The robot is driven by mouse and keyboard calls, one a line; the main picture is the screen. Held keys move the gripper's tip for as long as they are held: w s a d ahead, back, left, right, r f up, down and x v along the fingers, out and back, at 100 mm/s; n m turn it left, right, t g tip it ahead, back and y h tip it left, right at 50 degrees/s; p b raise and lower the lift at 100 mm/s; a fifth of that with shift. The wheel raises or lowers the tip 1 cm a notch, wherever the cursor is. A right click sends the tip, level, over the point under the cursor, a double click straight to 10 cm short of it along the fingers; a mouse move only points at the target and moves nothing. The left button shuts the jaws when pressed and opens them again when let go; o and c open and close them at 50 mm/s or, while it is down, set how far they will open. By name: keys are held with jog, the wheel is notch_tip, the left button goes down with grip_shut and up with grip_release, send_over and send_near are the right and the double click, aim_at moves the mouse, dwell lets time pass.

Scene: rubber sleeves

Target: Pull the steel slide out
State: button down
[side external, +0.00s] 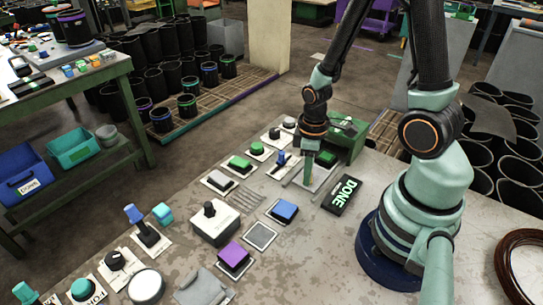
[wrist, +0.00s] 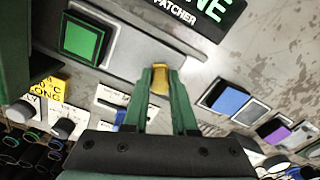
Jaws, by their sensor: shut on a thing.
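My gripper (wrist: 160,85) points down in the wrist view, with its two green fingers closed on a small brass-yellow piece (wrist: 160,76). This piece stands at a flat grey steel slide (wrist: 125,62), which runs from the left toward the right in that view. In the side view my gripper (side external: 308,178) is low over the grey slide (side external: 322,175), in front of a green housing (side external: 345,142). The fingertips hide part of the slide there. I cannot tell how much of the slide lies inside the housing.
A blue block (side external: 285,211), a purple block (side external: 234,256) and a black-knobbed box (side external: 212,222) stand nearer the camera. Green buttons (side external: 240,163) and small levers line the left side. Bare tabletop shows at front right.

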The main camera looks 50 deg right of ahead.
dwell(0.3)
jog(key=shift+a, duration=1.85)
jog(key=c, duration=0.7)
grip_release()
jog(key=shift+r, duration=0.15)
jog(key=shift+r, duration=5.95)
